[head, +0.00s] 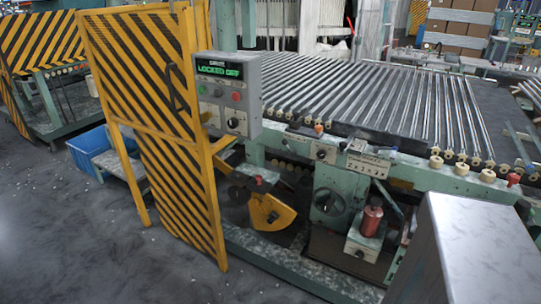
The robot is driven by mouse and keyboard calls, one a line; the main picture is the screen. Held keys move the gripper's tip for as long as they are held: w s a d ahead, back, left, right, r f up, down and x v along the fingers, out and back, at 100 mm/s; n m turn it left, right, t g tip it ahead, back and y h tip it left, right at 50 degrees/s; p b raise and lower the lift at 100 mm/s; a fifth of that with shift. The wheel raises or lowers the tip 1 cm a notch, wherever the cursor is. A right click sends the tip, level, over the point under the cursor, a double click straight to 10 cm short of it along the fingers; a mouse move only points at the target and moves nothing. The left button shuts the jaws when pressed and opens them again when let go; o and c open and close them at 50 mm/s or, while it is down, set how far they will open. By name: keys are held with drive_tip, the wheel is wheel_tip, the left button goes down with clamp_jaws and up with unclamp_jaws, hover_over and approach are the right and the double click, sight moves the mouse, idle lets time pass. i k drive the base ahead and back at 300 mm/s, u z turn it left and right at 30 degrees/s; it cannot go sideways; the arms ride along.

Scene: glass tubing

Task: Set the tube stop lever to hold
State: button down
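I cannot tell for sure which part is the tube stop lever. A small marked plate (367,161) with a grey handle-like piece at its top sits on the front rail of the green machine; its lettering is too small to read. Lower left of it, a red-topped knob (258,180) stands above a yellow quarter-round plate (271,211). A grey control box (228,94) has a green display reading "LOCKED OFF", with buttons and a dial below. My gripper is not in view.
A yellow-and-black striped gate panel (165,150) stands left of the control box. Glass tubes (380,95) lie across the machine's bed. A red cylinder (372,221) stands low at the front. A blue bin (92,150) is behind the gate.

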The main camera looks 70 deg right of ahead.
sight(292, 152)
drive_tip(key=u, duration=0.3)
drive_tip(key=k, duration=1.3)
drive_tip(key=z, duration=0.65)
drive_tip(key=i, duration=1)
